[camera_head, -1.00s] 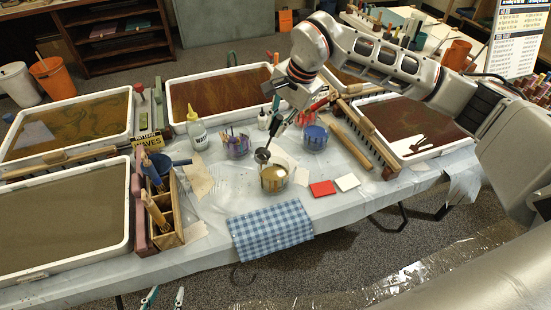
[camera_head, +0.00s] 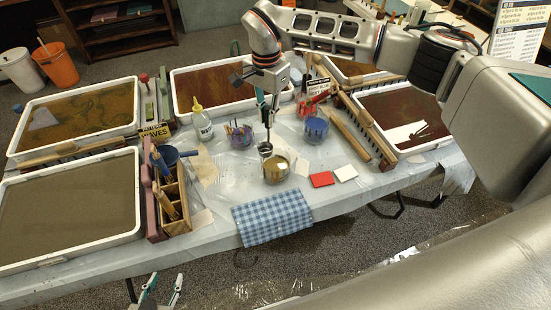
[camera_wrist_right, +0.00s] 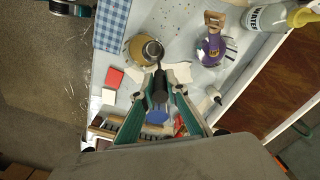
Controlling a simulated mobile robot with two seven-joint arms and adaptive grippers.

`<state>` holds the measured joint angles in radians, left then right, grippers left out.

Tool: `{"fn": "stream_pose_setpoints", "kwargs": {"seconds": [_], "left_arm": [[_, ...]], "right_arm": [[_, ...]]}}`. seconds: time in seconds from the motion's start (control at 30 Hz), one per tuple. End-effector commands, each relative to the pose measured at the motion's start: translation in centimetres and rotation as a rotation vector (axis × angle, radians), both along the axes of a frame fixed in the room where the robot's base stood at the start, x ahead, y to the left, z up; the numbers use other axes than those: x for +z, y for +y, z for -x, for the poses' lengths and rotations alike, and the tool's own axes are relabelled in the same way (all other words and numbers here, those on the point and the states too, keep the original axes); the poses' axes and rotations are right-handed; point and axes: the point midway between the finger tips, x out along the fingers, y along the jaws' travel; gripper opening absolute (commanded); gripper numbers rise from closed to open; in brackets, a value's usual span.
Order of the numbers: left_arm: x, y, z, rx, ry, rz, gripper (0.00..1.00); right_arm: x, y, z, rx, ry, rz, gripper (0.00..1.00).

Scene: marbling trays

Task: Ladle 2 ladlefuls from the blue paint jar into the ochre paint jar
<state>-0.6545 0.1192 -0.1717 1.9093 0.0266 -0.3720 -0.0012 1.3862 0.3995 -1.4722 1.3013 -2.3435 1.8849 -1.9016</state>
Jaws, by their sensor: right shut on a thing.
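My right gripper (camera_head: 267,98) is shut on the dark handle of the ladle (camera_head: 265,149), which hangs nearly upright. The ladle's metal bowl is at the far left rim of the ochre paint jar (camera_head: 276,171). In the right wrist view the bowl (camera_wrist_right: 152,50) overlaps the ochre jar (camera_wrist_right: 136,48) from above; I cannot tell whether it touches or holds paint. The blue paint jar (camera_head: 315,131) stands behind and right of the ochre jar, and it shows partly behind the fingers in the wrist view (camera_wrist_right: 157,117). My left gripper (camera_head: 161,290) is open and empty at the bottom edge.
A jar with purple contents and tools (camera_head: 239,137) and a white bottle (camera_head: 201,124) stand left of the ladle. Red (camera_head: 321,179) and white (camera_head: 345,173) blocks lie right of the ochre jar, a checked cloth (camera_head: 272,217) in front. Marbling trays (camera_head: 139,190) surround them.

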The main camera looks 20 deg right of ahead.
Motion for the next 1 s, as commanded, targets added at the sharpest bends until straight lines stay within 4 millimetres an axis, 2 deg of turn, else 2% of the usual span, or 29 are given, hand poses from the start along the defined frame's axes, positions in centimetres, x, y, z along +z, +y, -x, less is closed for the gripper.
{"fn": "stream_pose_setpoints", "kwargs": {"seconds": [0.27,0.63,1.0], "left_arm": [[0.1,0.0,-0.1,0.000,-0.002,0.001,0.40],[0.1,0.0,-0.1,0.000,-0.002,0.001,0.40],[0.1,0.0,-0.1,0.000,-0.002,0.001,0.40]], "right_arm": [[0.8,0.0,-0.1,0.000,-0.002,0.000,0.00],[3.9,0.0,-0.1,-0.001,-0.002,0.000,0.00],[4.1,-0.2,0.2,0.013,-0.001,-0.001,0.00]]}}
